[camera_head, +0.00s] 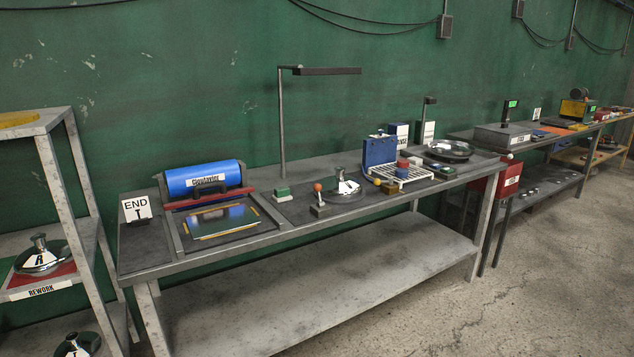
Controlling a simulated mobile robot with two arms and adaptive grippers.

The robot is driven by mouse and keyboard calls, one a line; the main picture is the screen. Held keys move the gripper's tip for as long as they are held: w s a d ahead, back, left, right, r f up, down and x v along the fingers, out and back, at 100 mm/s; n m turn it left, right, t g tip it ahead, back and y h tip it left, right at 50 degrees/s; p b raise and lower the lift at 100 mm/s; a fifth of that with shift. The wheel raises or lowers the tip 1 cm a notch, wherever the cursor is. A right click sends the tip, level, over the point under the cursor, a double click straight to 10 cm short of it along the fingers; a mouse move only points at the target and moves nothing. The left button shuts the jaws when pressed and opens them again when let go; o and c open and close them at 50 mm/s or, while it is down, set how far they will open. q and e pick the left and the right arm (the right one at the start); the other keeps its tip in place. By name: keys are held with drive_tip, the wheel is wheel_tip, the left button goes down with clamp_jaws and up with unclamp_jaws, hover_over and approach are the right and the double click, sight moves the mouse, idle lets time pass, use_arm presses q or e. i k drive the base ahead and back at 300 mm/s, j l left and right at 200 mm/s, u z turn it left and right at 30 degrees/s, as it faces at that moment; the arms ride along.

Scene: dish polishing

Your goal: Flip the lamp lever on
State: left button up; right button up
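A lamp (328,71) with a thin grey post and a flat dark horizontal head stands at the back of the long grey workbench (215,255). Its head shows no visible glow. A small lever with an orange ball knob (317,187) stands nearly upright on a dark block (320,209) near the bench's front edge. It may be the lamp lever, but no label shows. Neither of my grippers is in view.
A dish with a labelled knob (345,188) sits right of the lever, and a green-and-white block (282,194) left of it. A blue roll (203,179) and a panel (221,221) lie farther left. A rework shelf (40,289) stands at left; concrete floor at right is clear.

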sight(317, 188)
drive_tip(key=i+j+z, duration=0.3)
drive_tip(key=i+j, duration=0.25)
drive_tip(key=i+j+z, duration=0.3)
drive_tip(key=i+j, duration=0.4)
